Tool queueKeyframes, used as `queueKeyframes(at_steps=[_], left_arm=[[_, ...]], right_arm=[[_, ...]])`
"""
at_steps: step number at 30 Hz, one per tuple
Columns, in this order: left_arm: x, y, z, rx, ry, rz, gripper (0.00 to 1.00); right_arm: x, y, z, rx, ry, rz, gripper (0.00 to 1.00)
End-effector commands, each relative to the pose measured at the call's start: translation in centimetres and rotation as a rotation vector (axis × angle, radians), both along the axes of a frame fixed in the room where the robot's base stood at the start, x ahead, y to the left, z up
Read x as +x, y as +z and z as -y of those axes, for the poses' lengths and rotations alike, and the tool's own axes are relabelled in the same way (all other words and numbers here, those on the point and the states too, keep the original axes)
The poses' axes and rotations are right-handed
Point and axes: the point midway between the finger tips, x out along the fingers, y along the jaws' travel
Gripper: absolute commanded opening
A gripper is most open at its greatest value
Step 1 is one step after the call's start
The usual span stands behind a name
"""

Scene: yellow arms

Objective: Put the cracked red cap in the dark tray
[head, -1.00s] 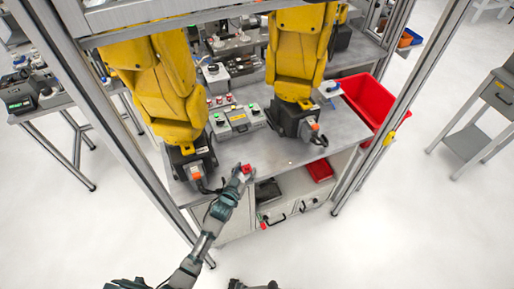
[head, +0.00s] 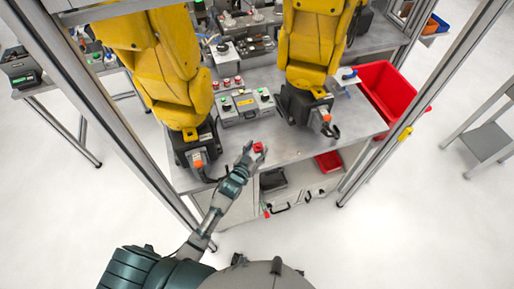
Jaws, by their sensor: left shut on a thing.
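A small red cap (head: 258,147) is at the fingertips of my left gripper (head: 256,153), over the front part of the grey bench. The gripper is shut on it. Any crack in the cap is too small to make out. A dark tray (head: 272,180) is below the bench's front edge, in the opening under the top, to the right of and below my left gripper. My right gripper is not in view.
Two yellow robot arms (head: 160,75) stand on the grey bench (head: 285,142). A control box (head: 246,105) with buttons sits between them, with several red caps behind it. A large red bin (head: 385,95) and a smaller red tray (head: 328,162) are at the right. Metal frame posts flank the bench.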

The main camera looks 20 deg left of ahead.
Motion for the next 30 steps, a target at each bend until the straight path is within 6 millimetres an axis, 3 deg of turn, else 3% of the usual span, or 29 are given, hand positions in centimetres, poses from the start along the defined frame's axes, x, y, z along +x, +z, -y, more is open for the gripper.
queueKeyframes(at_steps=[2, 3, 5, 6, 17, 20, 30], left_arm=[[0.0, -0.1, 0.1, 0.000, 0.000, 0.000, 0.39], [0.0, -0.1, 0.1, 0.000, 0.000, 0.000, 0.64], [0.0, -0.1, 0.1, 0.000, 0.000, -0.001, 0.79], [0.0, -0.1, 0.1, 0.000, 0.000, 0.000, 0.82], [-0.4, 0.0, 0.1, 0.000, -0.001, -0.001, 0.82], [-1.6, 0.2, -0.2, -0.001, -0.001, -0.001, 0.82], [-8.8, 1.3, -1.5, -0.001, -0.001, -0.001, 0.82]], right_arm=[[0.1, 0.0, 0.0, 0.001, 0.000, 0.001, 0.40], [0.2, 0.0, 0.0, 0.001, 0.000, 0.002, 0.40], [0.2, 0.0, 0.0, 0.002, 0.000, 0.003, 0.40], [0.2, 0.0, 0.0, 0.002, 0.000, 0.003, 0.40], [0.2, 0.0, 0.0, 0.001, 0.000, 0.005, 0.40], [0.1, 0.1, 0.1, 0.001, 0.000, 0.005, 0.40], [-1.7, -0.3, 0.4, -0.002, 0.002, -0.011, 0.40]])
